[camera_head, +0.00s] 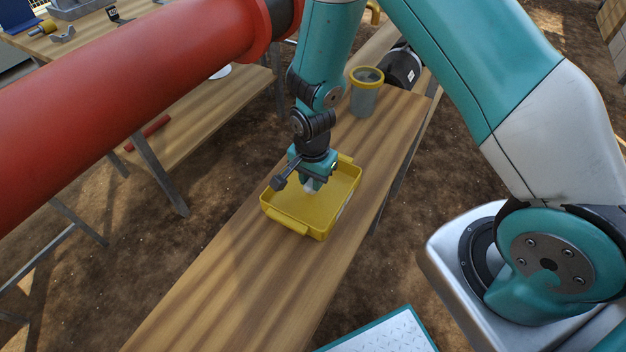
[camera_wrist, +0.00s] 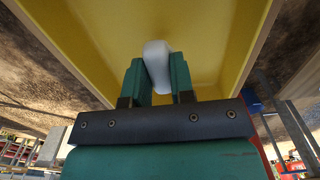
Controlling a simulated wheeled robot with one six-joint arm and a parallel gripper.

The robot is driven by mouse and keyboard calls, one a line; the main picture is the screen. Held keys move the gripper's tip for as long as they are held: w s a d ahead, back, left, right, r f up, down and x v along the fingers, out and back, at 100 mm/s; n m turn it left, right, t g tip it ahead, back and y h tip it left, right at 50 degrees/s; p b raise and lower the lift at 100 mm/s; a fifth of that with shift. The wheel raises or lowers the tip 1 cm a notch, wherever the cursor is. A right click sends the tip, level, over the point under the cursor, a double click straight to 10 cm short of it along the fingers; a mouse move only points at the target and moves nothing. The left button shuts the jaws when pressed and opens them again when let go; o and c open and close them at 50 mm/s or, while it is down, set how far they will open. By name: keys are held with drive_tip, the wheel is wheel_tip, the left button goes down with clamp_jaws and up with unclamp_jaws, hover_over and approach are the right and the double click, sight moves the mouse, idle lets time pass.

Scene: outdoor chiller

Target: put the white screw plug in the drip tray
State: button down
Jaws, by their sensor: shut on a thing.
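My gripper (camera_head: 312,184) points down over the yellow drip tray (camera_head: 322,236), inside its rim as seen in the head view. The white screw plug (camera_wrist: 157,66) is between my two teal fingers in the wrist view, and my gripper is shut on it. In the head view only a small pale part of the plug (camera_head: 309,189) shows below the fingers. The yellow tray (camera_wrist: 215,40) fills the background of the wrist view. No other thing shows in the tray. I cannot tell whether the plug touches the tray's floor.
The tray stands on a narrow wooden bench (camera_head: 235,285). A grey cup with a yellow rim (camera_head: 366,95) stands farther back on it. A large red pipe (camera_head: 120,105) crosses the upper left. Another wooden table (camera_head: 205,110) is behind the pipe. The near part of the bench is clear.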

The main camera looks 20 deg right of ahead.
drive_tip(key=shift+f, duration=0.5)
drive_tip(key=shift+f, duration=0.15)
drive_tip(key=c, duration=1)
unclamp_jaws()
drive_tip(key=shift+o, duration=0.2)
drive_tip(key=s+a+r+n+y, duration=0.15)
drive_tip(key=s+r+n, duration=0.25)
drive_tip(key=r, duration=0.9)
drive_tip(key=s+a+r+n+y, duration=0.15)
drive_tip(key=s+r+n, duration=0.25)
drive_tip(key=r, duration=0.9)
drive_tip(key=s+a+r+n+y, duration=0.1)
drive_tip(key=s+r+n, duration=0.6)
drive_tip(key=s+n, duration=0.3)
drive_tip(key=shift+s, duration=0.4)
drive_tip(key=shift+a, duration=0.1)
